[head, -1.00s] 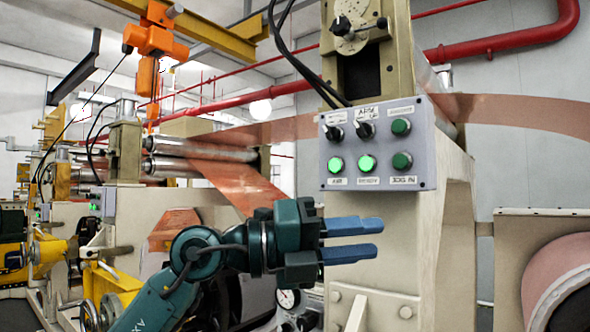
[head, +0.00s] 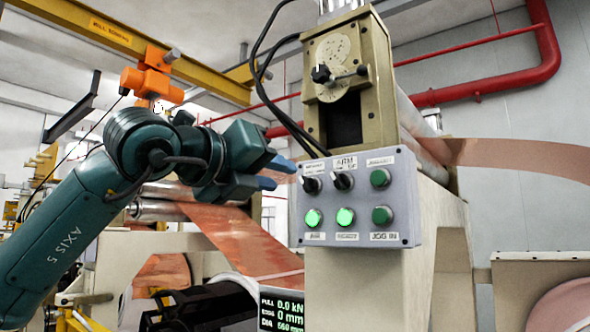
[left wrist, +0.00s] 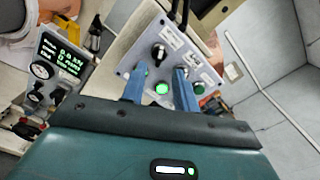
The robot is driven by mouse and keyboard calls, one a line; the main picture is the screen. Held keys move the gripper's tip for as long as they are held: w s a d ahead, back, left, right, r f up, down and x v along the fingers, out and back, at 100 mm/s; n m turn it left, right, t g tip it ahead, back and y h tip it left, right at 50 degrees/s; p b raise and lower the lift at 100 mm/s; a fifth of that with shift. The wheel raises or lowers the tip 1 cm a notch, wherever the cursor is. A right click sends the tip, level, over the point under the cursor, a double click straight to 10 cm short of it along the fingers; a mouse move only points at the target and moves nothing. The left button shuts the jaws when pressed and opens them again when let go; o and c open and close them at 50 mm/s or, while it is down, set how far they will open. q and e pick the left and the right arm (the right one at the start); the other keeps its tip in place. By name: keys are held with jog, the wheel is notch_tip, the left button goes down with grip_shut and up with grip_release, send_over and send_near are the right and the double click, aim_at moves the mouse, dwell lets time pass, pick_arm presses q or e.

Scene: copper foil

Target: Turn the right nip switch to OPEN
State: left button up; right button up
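A grey control box (head: 360,235) is fixed to a beige machine post right of centre in the head view. Its top row has two black rotary switches, a left one (head: 312,184) and a right one (head: 343,180), and a green button (head: 380,177). The small labels are too blurred to tell which is the nip switch. My left gripper (head: 280,174) is open and empty, its blue fingers pointing right, just left of the box. In the left wrist view, the box (left wrist: 128,68) and a black switch (left wrist: 158,53) show beyond the parted fingers. My right gripper is out of view.
Two lit green buttons (head: 345,217) and a dark green one fill the box's lower row. A round plate with a small black knob (head: 321,73) sits above. Black cables (head: 290,125) hang behind the box. A lit display (head: 282,309) stands below left.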

aim_at(302, 182)
pick_arm(q)
jog(key=p+x, duration=0.2)
jog(key=x, duration=0.4)
jog(key=shift+c, duration=0.2)
grip_shut()
